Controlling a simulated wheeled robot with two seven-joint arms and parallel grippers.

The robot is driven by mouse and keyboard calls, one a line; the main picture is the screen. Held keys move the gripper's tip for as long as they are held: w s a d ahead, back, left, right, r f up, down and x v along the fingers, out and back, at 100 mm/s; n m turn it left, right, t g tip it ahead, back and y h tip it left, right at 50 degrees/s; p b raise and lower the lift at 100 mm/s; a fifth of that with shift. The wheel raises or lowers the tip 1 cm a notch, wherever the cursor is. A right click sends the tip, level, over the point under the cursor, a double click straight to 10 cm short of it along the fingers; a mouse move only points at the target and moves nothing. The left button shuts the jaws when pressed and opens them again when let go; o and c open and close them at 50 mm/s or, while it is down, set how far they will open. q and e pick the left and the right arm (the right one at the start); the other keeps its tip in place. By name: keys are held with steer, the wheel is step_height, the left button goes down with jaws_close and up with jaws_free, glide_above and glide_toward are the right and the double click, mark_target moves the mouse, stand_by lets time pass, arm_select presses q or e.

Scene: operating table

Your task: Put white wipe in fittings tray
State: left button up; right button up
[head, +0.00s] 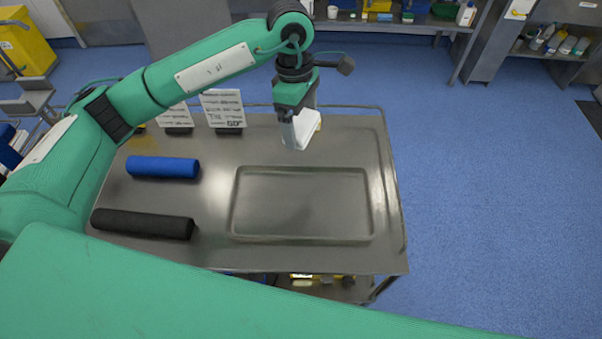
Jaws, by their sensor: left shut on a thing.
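The white wipe (308,126) is a small white block in the head view, at the back of the metal table. My left gripper (289,132) points down and is shut on the white wipe. I cannot tell for certain whether the wipe is clear of the table. The fittings tray appears to be the shallow rectangular recess (302,204) in the table's middle right. It is empty, and the gripper is just behind its far edge. My right gripper is not in view.
A blue roll (162,167) and a black roll (143,223) lie on the table (215,205) left of the recess. Two white printed cards (222,108) stand along the back edge, left of the gripper. A raised rail runs behind the table.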

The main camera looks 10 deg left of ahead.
arm_select(q)
step_height(320, 180, down, 16)
steer(key=p, duration=0.4)
steer(key=shift+r, duration=0.1)
steer(key=shift+f, duration=0.2)
steer(key=shift+f+b, duration=0.6)
steer(key=shift+b, duration=0.1)
steer(key=o, duration=1)
steer(key=shift+r, duration=0.15)
